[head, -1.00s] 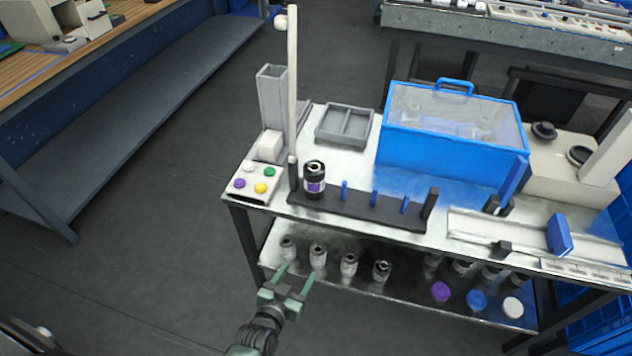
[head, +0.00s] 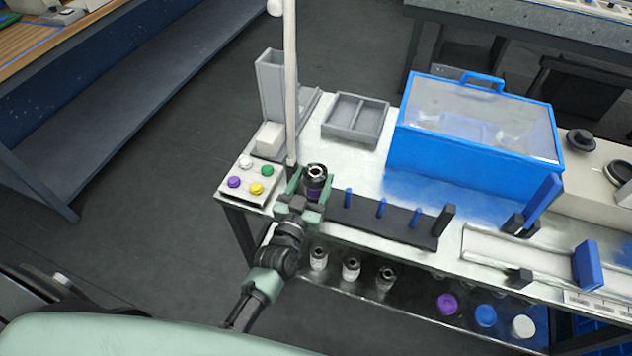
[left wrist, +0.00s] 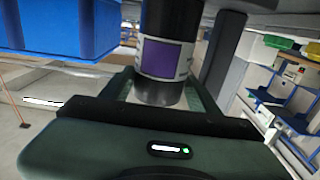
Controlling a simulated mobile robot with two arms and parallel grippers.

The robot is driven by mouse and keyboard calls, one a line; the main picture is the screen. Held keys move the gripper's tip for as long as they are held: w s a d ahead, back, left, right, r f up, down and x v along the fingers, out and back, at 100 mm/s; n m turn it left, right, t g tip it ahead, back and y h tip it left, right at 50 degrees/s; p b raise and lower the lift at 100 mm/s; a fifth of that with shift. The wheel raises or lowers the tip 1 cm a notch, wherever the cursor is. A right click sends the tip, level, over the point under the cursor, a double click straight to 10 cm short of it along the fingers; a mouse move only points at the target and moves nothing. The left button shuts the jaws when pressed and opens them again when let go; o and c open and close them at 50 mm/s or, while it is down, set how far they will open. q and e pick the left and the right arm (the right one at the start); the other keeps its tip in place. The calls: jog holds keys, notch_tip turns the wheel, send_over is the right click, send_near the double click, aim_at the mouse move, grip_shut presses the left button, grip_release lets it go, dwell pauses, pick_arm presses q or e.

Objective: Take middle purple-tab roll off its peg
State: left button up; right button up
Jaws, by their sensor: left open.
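A dark roll with a purple label (head: 316,177) stands upright at the left end of the black peg rack (head: 405,230) on the table. It also shows large in the left wrist view (left wrist: 165,60), with its purple patch facing the camera. My left gripper (head: 312,190) is open, with its green fingers on either side of the roll. I cannot tell whether they touch it. The peg under the roll is hidden. Several blue pegs on the rack to the right are bare. My right gripper is not in view.
A white post (head: 290,90) stands close behind the gripper. A button box (head: 252,180) is at left, a grey tray (head: 355,118) behind, and a blue lidded bin (head: 470,160) at right. The lower shelf holds several rolls and a purple cap (head: 447,303).

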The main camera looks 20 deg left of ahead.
aim_at(317, 172)
pick_arm(q)
jog(key=w, duration=0.3)
jog(key=shift+d, duration=0.1)
jog(key=shift+w, duration=0.65)
jog(key=shift+f, duration=0.1)
jog(key=c, duration=0.3)
grip_shut()
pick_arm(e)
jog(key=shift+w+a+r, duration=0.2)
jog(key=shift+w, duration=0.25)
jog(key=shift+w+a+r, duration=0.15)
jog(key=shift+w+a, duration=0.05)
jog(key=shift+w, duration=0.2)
